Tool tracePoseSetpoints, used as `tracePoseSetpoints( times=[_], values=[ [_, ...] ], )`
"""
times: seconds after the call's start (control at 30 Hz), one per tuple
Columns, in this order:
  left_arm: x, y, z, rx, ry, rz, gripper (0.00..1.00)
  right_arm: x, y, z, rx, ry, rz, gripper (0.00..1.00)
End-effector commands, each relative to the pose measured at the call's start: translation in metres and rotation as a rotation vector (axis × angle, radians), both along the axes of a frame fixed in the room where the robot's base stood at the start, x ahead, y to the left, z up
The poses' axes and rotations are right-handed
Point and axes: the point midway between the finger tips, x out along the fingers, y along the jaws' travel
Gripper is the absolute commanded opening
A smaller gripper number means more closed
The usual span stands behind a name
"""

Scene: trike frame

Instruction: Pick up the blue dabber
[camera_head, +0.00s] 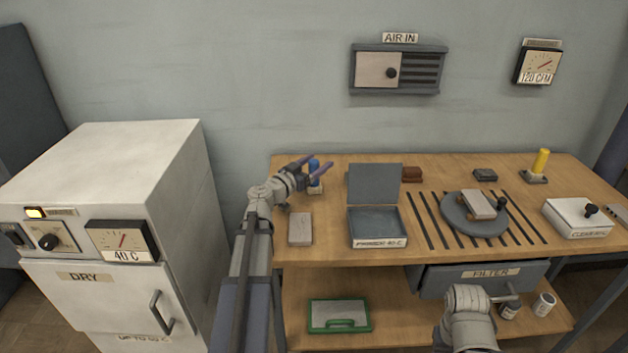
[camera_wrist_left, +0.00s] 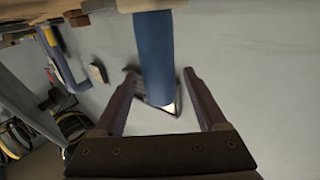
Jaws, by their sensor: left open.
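The blue dabber (camera_head: 314,166) stands upright on a pale base near the back left of the wooden bench. My left gripper (camera_head: 320,167) is open at the dabber, its two dark fingers pointing right toward the wall. In the left wrist view the dabber's blue shaft (camera_wrist_left: 155,58) comes down from the top edge, between the two spread fingers (camera_wrist_left: 163,80). I cannot tell whether either finger touches it.
A grey block (camera_head: 300,228) and an open lidded box (camera_head: 377,243) sit close to the left arm. A round turntable (camera_head: 456,222), a yellow-handled tool (camera_head: 541,162) and a white box (camera_head: 578,219) are farther right. A white oven (camera_head: 110,200) stands left of the bench.

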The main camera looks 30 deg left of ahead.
Motion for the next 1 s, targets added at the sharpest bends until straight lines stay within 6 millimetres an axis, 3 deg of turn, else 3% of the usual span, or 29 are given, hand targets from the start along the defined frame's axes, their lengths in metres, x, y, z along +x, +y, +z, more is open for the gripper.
tracePoseSetpoints(
  times=[0.13, 0.37, 1.0],
  values=[
    [0.021, -0.002, 0.000, 0.000, 0.000, -0.001, 0.74, 0.000, 0.000, 0.000, 0.000, 0.000, 0.000, 0.50],
    [0.021, -0.003, 0.000, 0.000, 0.000, 0.001, 0.74, 0.000, 0.000, 0.000, 0.000, 0.000, 0.000, 0.50],
    [0.021, -0.003, 0.000, 0.000, 0.000, 0.001, 0.02, 0.000, 0.000, 0.000, 0.000, 0.000, 0.000, 0.50]
  ],
)
